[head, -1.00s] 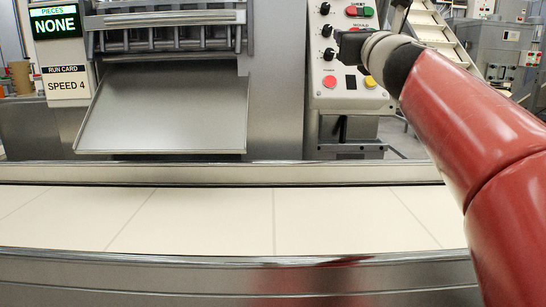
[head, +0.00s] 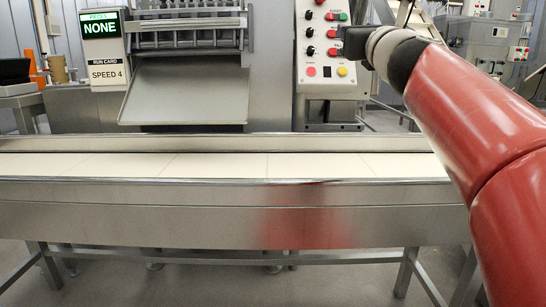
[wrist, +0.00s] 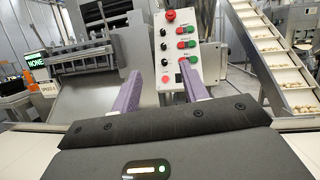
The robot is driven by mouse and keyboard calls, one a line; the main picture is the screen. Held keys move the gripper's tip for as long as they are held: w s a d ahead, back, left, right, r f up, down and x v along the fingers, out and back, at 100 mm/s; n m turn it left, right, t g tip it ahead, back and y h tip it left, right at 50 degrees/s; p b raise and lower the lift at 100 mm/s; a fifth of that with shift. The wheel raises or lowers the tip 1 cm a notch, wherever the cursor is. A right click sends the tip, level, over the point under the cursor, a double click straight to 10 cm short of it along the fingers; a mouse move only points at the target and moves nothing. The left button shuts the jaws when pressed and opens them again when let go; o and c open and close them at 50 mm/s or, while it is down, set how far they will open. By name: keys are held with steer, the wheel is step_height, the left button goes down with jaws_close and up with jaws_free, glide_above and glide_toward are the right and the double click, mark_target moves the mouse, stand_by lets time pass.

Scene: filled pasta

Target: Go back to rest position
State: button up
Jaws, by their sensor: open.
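My gripper (wrist: 160,72) shows in the wrist view with its two purple fingers apart and nothing between them. In the head view, my red arm reaches in from the right, and the dark gripper end (head: 355,44) is partly hidden behind the wrist. It appears in front of the right edge of the control panel (head: 325,50), without visible contact. In the wrist view, the control panel (wrist: 176,50) stands beyond and between the fingers, with red and green buttons and black knobs.
A conveyor (head: 215,165) with an empty pale belt runs across in front of me. Behind it stands a machine with a sloping metal chute (head: 185,92). A sign (head: 100,24) reads NONE, above a SPEED 4 card. An inclined conveyor (wrist: 275,60) carries small pieces.

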steer(key=s+a+f+n+g+y, duration=0.1)
steer(key=s+a+f+n+g, duration=0.25)
steer(key=f+n, duration=0.4)
steer(key=s+a+f+n+g+y, duration=0.1)
steer(key=s+a+f+n+g, duration=0.1)
steer(key=s+f+n, duration=0.35)
steer(key=s+a+f+n+g+y, duration=0.1)
steer(key=s+a+f+n+g, duration=0.15)
steer(key=f+n, duration=0.6)
steer(key=s+d+f+n+g+h, duration=0.35)
steer(key=s+f+n, duration=0.25)
steer(key=s+f, duration=0.5)
steer(key=s+d+f+n+g+h, duration=0.3)
steer(key=s+f+n, duration=0.4)
steer(key=f, duration=0.8)
step_height(320, 180, up, 13)
steer(key=g+y+p, duration=0.1)
steer(key=p, duration=1.2)
steer(key=shift+s+d+r+m, duration=0.15)
steer(key=shift+d+r+m, duration=0.05)
steer(key=shift+m, duration=0.15)
